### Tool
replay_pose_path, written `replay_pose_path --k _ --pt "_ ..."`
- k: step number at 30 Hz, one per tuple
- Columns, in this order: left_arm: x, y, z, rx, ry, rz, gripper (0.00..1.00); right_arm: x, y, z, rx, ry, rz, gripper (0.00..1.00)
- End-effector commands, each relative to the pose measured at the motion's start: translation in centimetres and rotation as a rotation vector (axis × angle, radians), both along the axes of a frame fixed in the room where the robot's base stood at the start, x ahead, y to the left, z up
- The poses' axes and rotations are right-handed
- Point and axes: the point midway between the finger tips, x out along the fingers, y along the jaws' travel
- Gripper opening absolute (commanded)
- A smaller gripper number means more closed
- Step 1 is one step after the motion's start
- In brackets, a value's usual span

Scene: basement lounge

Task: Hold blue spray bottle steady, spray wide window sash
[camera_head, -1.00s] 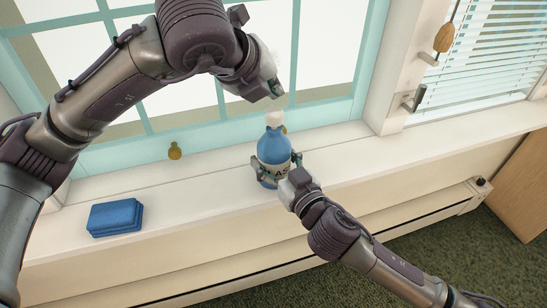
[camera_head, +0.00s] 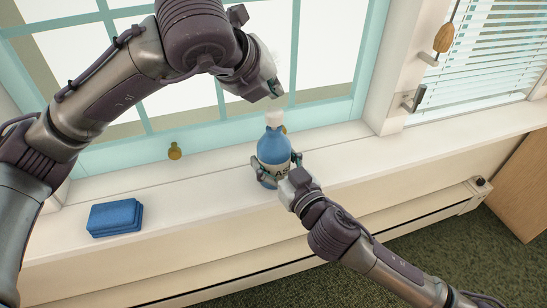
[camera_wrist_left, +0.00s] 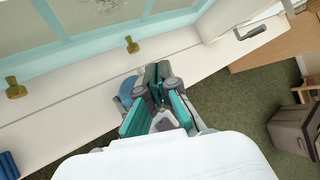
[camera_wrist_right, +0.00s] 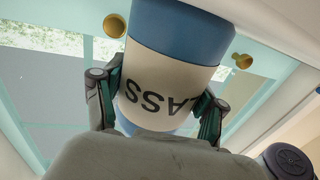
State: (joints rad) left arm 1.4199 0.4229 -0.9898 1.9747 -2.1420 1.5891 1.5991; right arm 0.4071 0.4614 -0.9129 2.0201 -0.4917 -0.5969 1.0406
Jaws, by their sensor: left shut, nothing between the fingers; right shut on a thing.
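The blue spray bottle (camera_head: 273,147) with a white cap and pale label stands upright on the white sill. My right gripper (camera_head: 276,172) is shut around its labelled body; in the right wrist view the fingers press both sides of the bottle (camera_wrist_right: 190,70). My left gripper (camera_head: 276,92) is shut and empty just above the white cap, apart from it as far as I can tell. In the left wrist view the shut fingers (camera_wrist_left: 158,100) hide most of the bottle (camera_wrist_left: 127,90). The wide window sash (camera_head: 200,134) is pale teal with several panes, behind the bottle.
A blue sponge (camera_head: 115,217) lies on the sill at left. A brass knob (camera_head: 175,151) is on the sash's lower rail. A second window with blinds (camera_head: 490,60) and a metal latch (camera_head: 414,99) is at right. The sill (camera_head: 350,150) right of the bottle is clear.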

Motion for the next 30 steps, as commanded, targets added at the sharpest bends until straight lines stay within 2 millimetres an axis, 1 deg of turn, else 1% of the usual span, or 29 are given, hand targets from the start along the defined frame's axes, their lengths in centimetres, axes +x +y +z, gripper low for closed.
replay_pose_path --k 14,17,20,22,26,30 --pt "0.0 0.0 0.2 0.0 -0.001 0.001 0.0 0.0 -0.1 0.0 -0.001 0.0 -0.001 0.03" --pt "0.1 0.0 1.5 -0.001 -0.004 0.002 0.0 0.0 -0.1 0.0 -0.001 0.0 -0.001 0.03" --pt "0.1 0.0 3.3 0.001 -0.006 0.001 0.0 0.0 -0.1 0.0 -0.001 0.0 -0.001 0.03" --pt "0.1 0.0 3.7 0.003 -0.003 0.002 0.0 0.0 -0.1 -0.1 -0.001 0.0 -0.001 0.03" --pt "0.1 0.0 2.7 0.004 0.001 0.001 0.0 0.0 0.0 0.0 -0.001 0.0 -0.001 0.03" --pt "0.1 0.0 0.9 0.004 0.002 0.0 0.0 0.0 0.0 0.0 0.0 0.001 -0.001 0.03"
